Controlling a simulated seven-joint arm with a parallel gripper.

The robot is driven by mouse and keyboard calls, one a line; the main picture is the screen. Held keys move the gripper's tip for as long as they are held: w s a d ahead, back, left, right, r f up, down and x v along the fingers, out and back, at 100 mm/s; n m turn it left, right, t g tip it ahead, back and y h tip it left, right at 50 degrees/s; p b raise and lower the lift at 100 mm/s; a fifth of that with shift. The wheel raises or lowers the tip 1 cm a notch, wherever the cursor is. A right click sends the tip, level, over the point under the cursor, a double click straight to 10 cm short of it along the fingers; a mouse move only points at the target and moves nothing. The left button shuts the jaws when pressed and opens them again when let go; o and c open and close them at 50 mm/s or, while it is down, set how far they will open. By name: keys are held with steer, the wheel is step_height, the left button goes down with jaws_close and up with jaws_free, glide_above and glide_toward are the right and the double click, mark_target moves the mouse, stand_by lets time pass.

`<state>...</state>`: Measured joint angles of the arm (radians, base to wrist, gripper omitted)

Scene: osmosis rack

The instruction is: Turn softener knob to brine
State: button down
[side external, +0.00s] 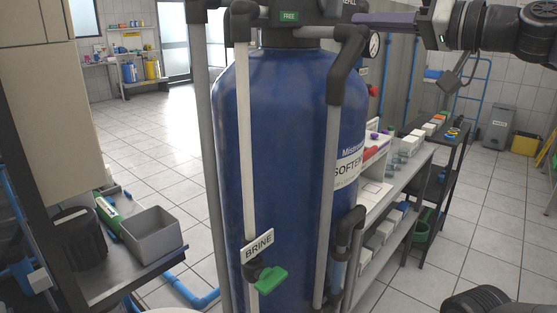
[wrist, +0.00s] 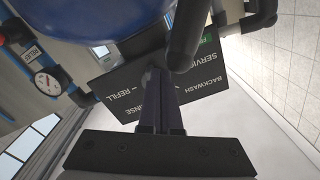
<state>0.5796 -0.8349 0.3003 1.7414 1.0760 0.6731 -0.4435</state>
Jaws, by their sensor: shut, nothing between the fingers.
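The softener tank (side external: 285,150) is a tall blue cylinder in the middle of the side view. Its dark control head (side external: 300,33) is cut off by the top edge. In the wrist view the black dial plate (wrist: 200,92) reads SERVICE, BACKWASH, REFILL and a partly covered word ending in NSE. My gripper (wrist: 160,80) is shut and empty, its dark fingers reaching over the plate. A small grey part (wrist: 151,76), perhaps the knob, shows at the fingertips; contact and its pointing direction are unclear. No BRINE mark is readable on the plate. In the side view my gripper (side external: 362,19) reaches the head from the right.
Grey pipes with black elbows (side external: 350,85) run close around the tank. A pressure gauge (side external: 374,44) sits just below my fingers. A green-handled valve (side external: 270,279) under a BRINE sign (side external: 258,245) is low on the tank. Shelves (side external: 405,165) stand behind at right.

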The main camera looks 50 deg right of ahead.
mark_target(315, 20)
steer(key=shift+w, duration=2.45)
steer(key=shift+d+r, duration=0.3)
steer(key=shift+r, duration=0.15)
steer(key=shift+d, duration=0.1)
steer(key=shift+a+f, duration=0.25)
steer(key=shift+f, duration=0.1)
steer(key=s, duration=0.6)
